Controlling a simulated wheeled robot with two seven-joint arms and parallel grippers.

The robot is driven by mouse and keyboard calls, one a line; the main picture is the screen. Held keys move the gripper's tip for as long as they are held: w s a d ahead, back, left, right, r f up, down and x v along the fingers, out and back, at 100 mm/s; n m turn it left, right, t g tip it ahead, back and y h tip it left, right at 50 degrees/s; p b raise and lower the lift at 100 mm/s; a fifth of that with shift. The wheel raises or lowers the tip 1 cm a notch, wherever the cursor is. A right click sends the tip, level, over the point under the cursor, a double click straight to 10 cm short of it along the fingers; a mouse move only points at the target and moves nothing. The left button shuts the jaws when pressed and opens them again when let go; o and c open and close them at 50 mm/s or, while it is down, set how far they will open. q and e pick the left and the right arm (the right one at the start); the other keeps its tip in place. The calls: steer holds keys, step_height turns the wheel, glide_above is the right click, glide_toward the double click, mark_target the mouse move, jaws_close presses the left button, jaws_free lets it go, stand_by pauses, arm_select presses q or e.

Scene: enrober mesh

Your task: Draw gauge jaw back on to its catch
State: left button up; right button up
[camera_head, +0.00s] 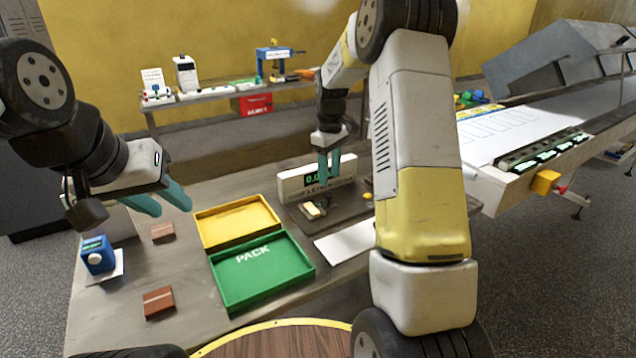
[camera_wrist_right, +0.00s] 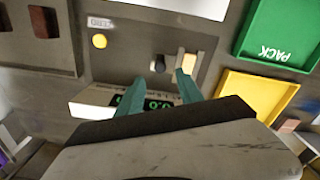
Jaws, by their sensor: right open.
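The gauge (camera_head: 318,180) stands at the back of the bench, a white housing with a green display reading that starts 0.0 and a dark base plate. On the plate is a cream block (camera_head: 311,211), also in the right wrist view (camera_wrist_right: 188,62). Beside it is a dark knob (camera_wrist_right: 160,63); I cannot tell which part is the jaw or its catch. My right gripper (camera_head: 329,179) is open above the plate, its fingertips (camera_wrist_right: 159,76) close to the knob and block. It appears empty. My left gripper (camera_head: 171,209) is open and empty over the left of the bench.
A yellow tray (camera_head: 205,232) and a green PACK tray (camera_head: 222,291) lie left of the gauge. Brown bars (camera_head: 158,303) and a blue device (camera_head: 98,256) are further left. A yellow button (camera_wrist_right: 99,41) sits on the plate. A conveyor (camera_head: 500,135) is at right.

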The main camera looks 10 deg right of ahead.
mark_target(329, 194)
step_height(329, 194, down, 6)
steer(key=shift+f, duration=0.15)
steer(key=shift+c, duration=0.2)
jaws_close()
stand_by(1.4)
